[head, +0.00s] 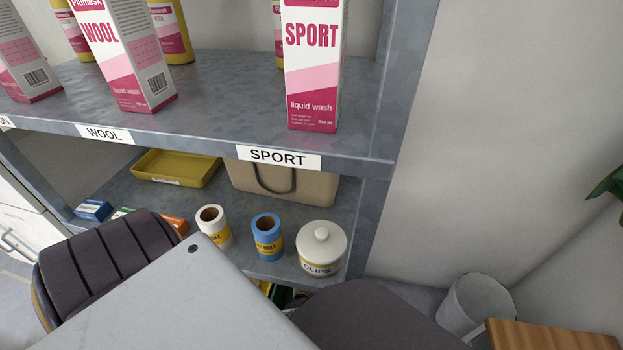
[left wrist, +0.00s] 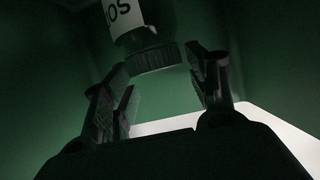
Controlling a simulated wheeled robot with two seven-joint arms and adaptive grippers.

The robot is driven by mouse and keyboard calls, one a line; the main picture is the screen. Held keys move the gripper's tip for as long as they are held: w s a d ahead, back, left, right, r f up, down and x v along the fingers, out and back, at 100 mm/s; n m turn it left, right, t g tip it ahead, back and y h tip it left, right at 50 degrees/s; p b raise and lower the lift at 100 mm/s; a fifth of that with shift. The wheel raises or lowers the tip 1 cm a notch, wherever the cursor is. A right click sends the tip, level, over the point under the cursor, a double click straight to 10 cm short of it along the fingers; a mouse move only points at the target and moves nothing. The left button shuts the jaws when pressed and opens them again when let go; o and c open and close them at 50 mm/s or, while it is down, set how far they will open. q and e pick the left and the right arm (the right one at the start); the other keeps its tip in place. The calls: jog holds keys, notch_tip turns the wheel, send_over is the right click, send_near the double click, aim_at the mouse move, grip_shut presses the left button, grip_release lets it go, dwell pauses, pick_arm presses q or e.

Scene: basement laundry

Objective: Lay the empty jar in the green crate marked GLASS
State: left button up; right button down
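In the left wrist view, a jar with a dark ribbed lid (left wrist: 155,59) and a white label with dark letters (left wrist: 124,16) is just beyond my left gripper (left wrist: 158,62). The two fingers are spread, one on each side of the lid, with a gap visible. Dark green walls (left wrist: 270,55), seemingly the inside of the green crate, surround the jar and fingers. The picture is dark, so I cannot tell what the jar rests on. The crate's GLASS marking is not visible. My left and right grippers are both outside the head view.
In the head view, a grey shelf (head: 230,95) holds liquid wash boxes, including SPORT (head: 313,70) and WOOL (head: 125,50). Below are a yellow tray (head: 178,167), two rolls (head: 213,225) (head: 267,237) and a CLIPS pot (head: 321,250). A bin (head: 475,303) stands at right.

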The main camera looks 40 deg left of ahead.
pick_arm(q)
jog(key=shift+o, duration=1)
jog(key=shift+r, duration=0.2)
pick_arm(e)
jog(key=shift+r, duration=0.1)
